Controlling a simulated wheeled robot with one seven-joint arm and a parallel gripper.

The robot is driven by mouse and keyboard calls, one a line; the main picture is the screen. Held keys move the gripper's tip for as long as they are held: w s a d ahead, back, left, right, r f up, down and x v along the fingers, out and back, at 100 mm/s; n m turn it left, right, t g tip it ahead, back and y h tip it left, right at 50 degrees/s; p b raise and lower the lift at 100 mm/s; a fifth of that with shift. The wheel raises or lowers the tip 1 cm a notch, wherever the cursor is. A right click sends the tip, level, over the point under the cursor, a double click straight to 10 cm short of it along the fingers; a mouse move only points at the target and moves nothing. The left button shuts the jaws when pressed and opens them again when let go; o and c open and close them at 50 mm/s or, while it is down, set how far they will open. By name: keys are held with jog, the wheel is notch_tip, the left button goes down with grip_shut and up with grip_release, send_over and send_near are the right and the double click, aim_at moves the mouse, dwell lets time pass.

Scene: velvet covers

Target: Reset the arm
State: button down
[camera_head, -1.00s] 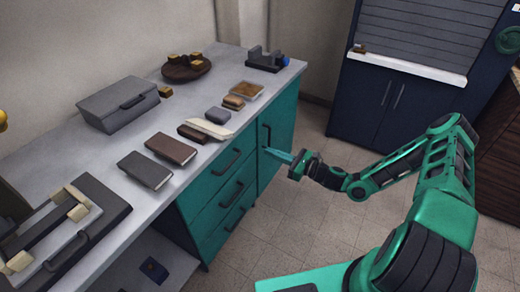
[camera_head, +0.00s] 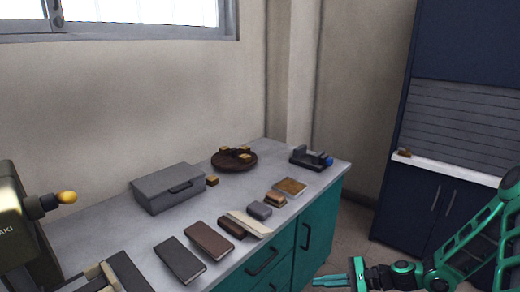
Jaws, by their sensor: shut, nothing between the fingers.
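My gripper (camera_head: 331,280) shows at the bottom of the picture, right of centre, its teal fingers pointing left. It is shut and empty. It is in front of the teal cabinet (camera_head: 315,232) under the counter, apart from the things on top. My green arm (camera_head: 470,245) reaches in from the lower right, partly cut off by the picture edge.
The grey counter (camera_head: 105,222) carries a grey box (camera_head: 167,188), a round brown tray (camera_head: 234,163) with small blocks, dark books (camera_head: 209,240) and a clamp-like device (camera_head: 310,157). A dark blue cabinet (camera_head: 425,208) stands at right. Floor between is open.

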jog(key=s+d+r+n+g+h, duration=0.5)
jog(key=s+d+r+n+h, duration=0.45)
jog(key=s+d+r, duration=0.55)
jog(key=s+d+r+t+h, duration=0.1)
jog(key=s+d+r, duration=0.4)
jog(key=s+r, duration=0.8)
jog(key=s+n+h, duration=0.1)
jog(key=s, duration=0.1)
jog(key=shift+s+d+r+h, duration=0.15)
jog(key=shift+s+r+h, duration=0.15)
jog(key=shift+s+h, duration=0.05)
